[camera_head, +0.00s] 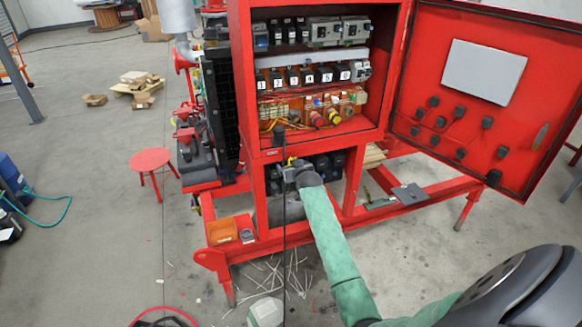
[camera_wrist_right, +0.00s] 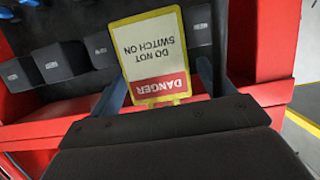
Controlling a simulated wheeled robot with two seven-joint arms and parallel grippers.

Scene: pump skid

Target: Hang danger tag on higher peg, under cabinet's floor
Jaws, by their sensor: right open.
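The danger tag (camera_wrist_right: 150,60) shows in the right wrist view, yellow-edged with a white face and a red DANGER band, upside down in the picture. My right gripper (camera_head: 290,168) is under the red cabinet (camera_head: 340,137), at the opening below its floor. It is open, its fingers on either side of the tag's lower part in the wrist view. A small yellow patch by the gripper in the head view may be the tag. I cannot make out either peg, nor what bears the tag. My left gripper is not in view.
The cabinet door (camera_head: 450,130) stands open at the right. A black cable (camera_head: 284,215) hangs down in front of the skid. An orange box (camera_head: 222,231) lies on the skid's lower frame.

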